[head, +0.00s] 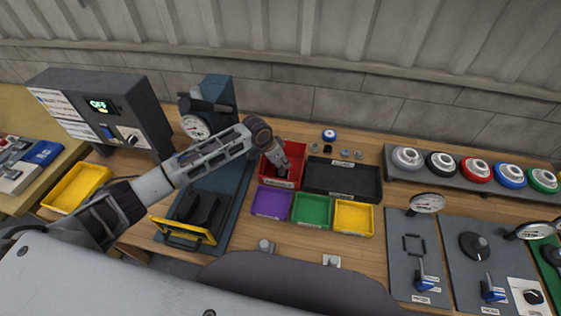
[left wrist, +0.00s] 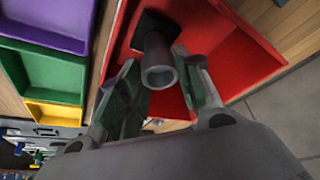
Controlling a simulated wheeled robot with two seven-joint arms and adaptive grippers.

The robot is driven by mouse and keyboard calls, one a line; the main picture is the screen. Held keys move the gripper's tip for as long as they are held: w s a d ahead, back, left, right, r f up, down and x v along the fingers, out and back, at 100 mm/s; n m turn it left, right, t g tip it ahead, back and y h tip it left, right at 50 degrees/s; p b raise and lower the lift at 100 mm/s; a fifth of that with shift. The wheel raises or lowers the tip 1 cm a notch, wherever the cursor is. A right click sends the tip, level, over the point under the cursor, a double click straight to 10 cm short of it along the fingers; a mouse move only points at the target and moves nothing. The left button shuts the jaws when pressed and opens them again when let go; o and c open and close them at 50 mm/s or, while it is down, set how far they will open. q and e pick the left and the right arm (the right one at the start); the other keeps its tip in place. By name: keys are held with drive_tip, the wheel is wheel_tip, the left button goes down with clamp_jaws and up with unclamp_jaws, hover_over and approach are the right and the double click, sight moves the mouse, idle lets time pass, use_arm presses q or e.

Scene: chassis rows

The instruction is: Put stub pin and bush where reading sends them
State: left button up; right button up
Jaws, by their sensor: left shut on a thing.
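My left gripper (head: 279,168) reaches over the red bin (head: 292,183). In the left wrist view my left gripper (left wrist: 158,88) is shut on a grey hollow cylinder (left wrist: 160,70), which looks like the bush. The cylinder's open end faces the camera. A dark square-ended piece (left wrist: 153,28) shows behind it against the red bin floor; I cannot tell whether they are joined. Several small metal parts (head: 345,154) stand on the table behind the black tray (head: 342,194). I cannot tell which is the stub pin. My right gripper is not in view.
Purple (head: 271,215), green (head: 298,209) and yellow (head: 340,233) bins stand in front. Gauge plates (head: 409,272) and coloured discs (head: 476,170) are right.

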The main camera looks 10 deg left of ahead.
use_arm(q)
drive_tip(key=shift+f, duration=0.75)
idle(0.4)
drive_tip(key=o, duration=1.2)
drive_tip(key=shift+o, duration=0.2)
drive_tip(key=v, duration=0.7)
drive_tip(key=shift+r, duration=0.2)
